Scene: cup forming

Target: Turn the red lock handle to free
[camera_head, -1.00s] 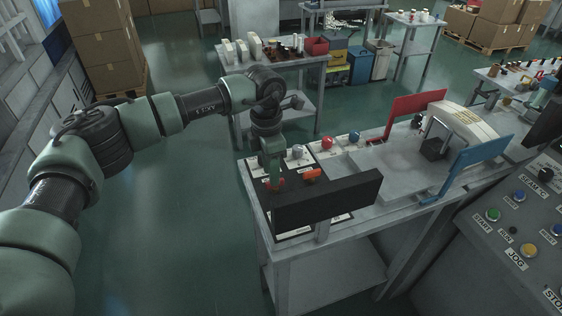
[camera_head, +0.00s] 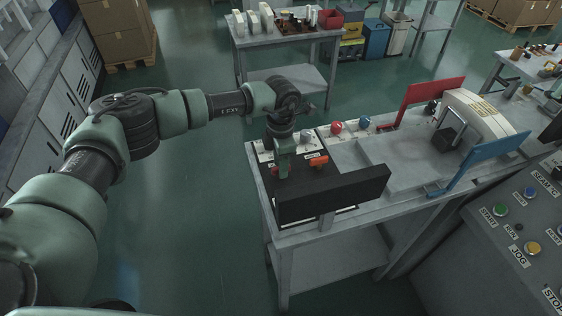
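My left gripper (camera_head: 282,168) points down over the dark panel (camera_head: 300,182) at the left end of the near bench. A small red part (camera_head: 275,171), likely the red lock handle, shows right beside its fingertips. The fingers are small and dark here, and I cannot tell whether they are closed on it. A dark upright plate (camera_head: 334,194) hides the front of the panel. My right gripper is not in view.
The bench carries a red knob (camera_head: 336,127), a blue knob (camera_head: 364,122), a red plate (camera_head: 434,92), a blue plate (camera_head: 483,160) and a white machine (camera_head: 482,118). A control console (camera_head: 515,235) stands at right. The floor left of the bench is clear.

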